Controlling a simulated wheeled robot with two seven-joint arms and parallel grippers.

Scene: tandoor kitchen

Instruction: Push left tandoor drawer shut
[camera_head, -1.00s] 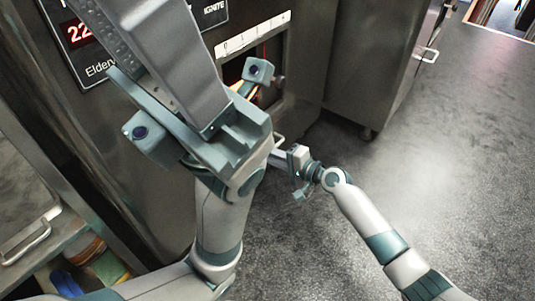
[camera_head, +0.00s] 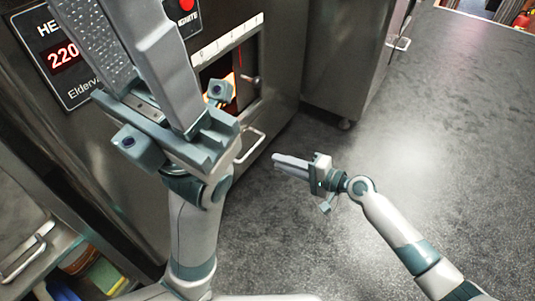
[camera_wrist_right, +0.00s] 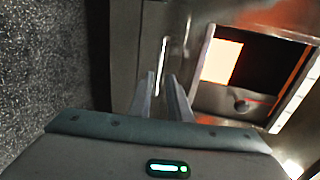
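The steel tandoor front (camera_head: 125,215) fills the left half of the head view. A bar handle (camera_head: 252,146) stands out from it below the glowing window; in the right wrist view the handle (camera_wrist_right: 163,62) lies just beyond the fingers. I cannot tell for sure which part is the left drawer or how far out it is. My right gripper (camera_head: 276,159) is empty, its fingers a little apart and pointing at the tandoor, close to the handle but apart from it in the head view. My left gripper (camera_head: 125,8) is raised close to the camera, fingers upward, seemingly apart and empty, hiding part of the tandoor.
The glowing window (camera_head: 225,80) has a small knob. A control panel (camera_head: 65,55) reads 220. At lower left a steel unit with a handle (camera_head: 27,250) has a bowl and coloured items below it. Another steel cabinet (camera_head: 350,60) stands behind. The floor (camera_head: 440,150) at right is clear.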

